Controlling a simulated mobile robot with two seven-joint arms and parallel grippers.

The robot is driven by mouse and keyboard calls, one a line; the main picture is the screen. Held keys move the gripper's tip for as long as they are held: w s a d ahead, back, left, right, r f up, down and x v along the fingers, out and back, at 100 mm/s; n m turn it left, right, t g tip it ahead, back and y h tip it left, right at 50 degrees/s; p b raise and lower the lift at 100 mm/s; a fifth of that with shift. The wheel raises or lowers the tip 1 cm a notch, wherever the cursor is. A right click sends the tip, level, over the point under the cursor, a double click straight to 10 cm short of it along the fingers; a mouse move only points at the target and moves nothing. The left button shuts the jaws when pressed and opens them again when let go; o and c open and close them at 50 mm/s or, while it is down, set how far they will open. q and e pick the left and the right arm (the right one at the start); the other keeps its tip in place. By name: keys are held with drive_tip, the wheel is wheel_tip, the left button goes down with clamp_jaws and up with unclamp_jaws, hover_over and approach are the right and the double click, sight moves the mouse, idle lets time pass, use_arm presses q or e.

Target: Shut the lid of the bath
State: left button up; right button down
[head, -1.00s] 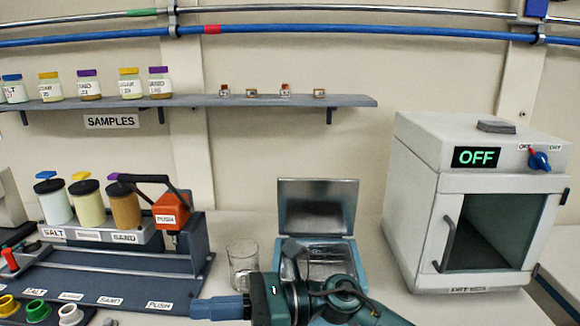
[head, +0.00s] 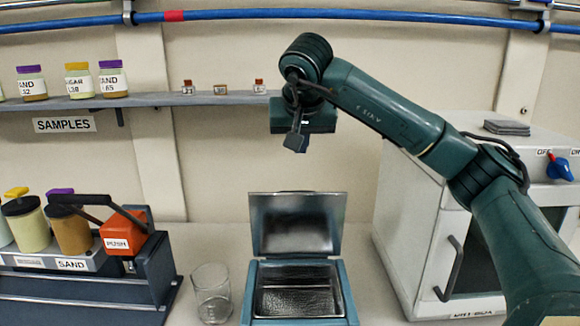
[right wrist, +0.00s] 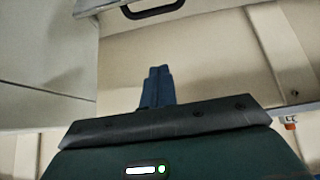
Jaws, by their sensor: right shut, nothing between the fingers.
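The bath (head: 297,318) is a blue-rimmed metal box on the bench, seen in the head view at lower centre. Its lid (head: 297,222) stands open, upright at the back edge, and the dark inside of the bath shows. My right gripper (head: 296,142) is shut and empty, high above the lid and in front of the shelf. Its blue fingers (right wrist: 157,87) are together in the right wrist view, with the wall behind them. My left gripper is in no view.
A glass beaker (head: 211,294) stands left of the bath. A dispenser with jars and an orange push block (head: 124,232) is further left. A white oven (head: 405,220) stands at right, partly behind my right arm. The sample shelf (head: 160,101) runs along the wall.

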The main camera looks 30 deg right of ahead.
drive_tip(key=p+x, duration=0.1)
drive_tip(key=x, duration=0.9)
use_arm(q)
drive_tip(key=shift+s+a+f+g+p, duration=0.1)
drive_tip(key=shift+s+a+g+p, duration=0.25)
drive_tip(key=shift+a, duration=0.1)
use_arm(e)
drive_tip(key=s, duration=0.1)
drive_tip(key=s+a, duration=0.2)
drive_tip(key=s, duration=0.1)
drive_tip(key=shift+a+f, duration=0.2)
drive_tip(key=shift+f, duration=0.2)
